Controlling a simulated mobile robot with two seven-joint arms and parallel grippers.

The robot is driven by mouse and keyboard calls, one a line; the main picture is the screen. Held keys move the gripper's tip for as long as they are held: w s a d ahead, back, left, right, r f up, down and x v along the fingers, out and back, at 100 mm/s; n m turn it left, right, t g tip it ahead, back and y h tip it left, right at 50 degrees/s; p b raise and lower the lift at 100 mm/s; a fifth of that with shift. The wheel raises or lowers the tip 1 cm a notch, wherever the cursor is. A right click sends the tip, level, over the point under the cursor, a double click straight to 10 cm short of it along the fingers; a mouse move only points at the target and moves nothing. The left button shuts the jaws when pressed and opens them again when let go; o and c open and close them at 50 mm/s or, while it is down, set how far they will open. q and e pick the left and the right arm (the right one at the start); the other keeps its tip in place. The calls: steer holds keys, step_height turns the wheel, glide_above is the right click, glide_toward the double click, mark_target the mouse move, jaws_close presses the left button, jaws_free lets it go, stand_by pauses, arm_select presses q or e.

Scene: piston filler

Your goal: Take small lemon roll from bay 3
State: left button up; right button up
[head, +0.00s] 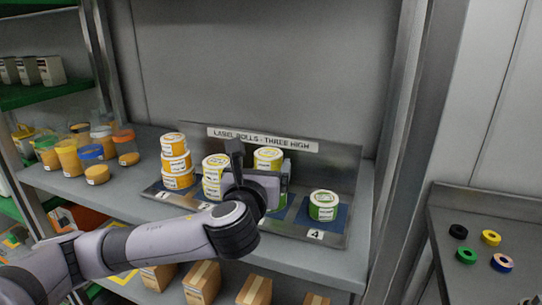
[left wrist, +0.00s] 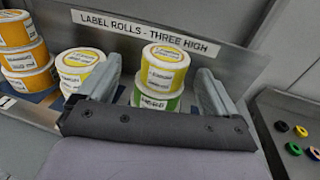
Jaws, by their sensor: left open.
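The bay 3 stack shows behind my left gripper (head: 264,180) in the head view. Its top roll (head: 268,158) is white with a yellow-edged label; in the left wrist view this yellow roll (left wrist: 165,66) sits on a green-banded roll (left wrist: 156,98). My left gripper (left wrist: 162,84) is open, its two fingers apart to the left and right of the stack in that picture. I cannot tell whether they touch it. The arm hides the stack's lower part and the bay 3 number. My right gripper is in neither view.
Bay 1 holds a stack of orange rolls (head: 175,163). Bay 2 holds a yellow-topped stack (head: 214,168), close to the left finger. Bay 4 holds one green roll (head: 323,205). A metal back plate (head: 340,172) with a sign stands behind. Jars (head: 68,158) stand left.

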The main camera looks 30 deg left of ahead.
mark_target(270, 154)
arm_select(q)
steer(key=shift+d+p+x, duration=0.2)
steer(key=shift+p+x, duration=0.05)
steer(key=shift+x, duration=1.4)
steer(key=shift+d+p+x, duration=0.15)
steer(key=shift+p+x, duration=0.05)
steer(key=shift+x, duration=1.5)
steer(key=shift+w, duration=0.15)
steer(key=c, duration=1.1)
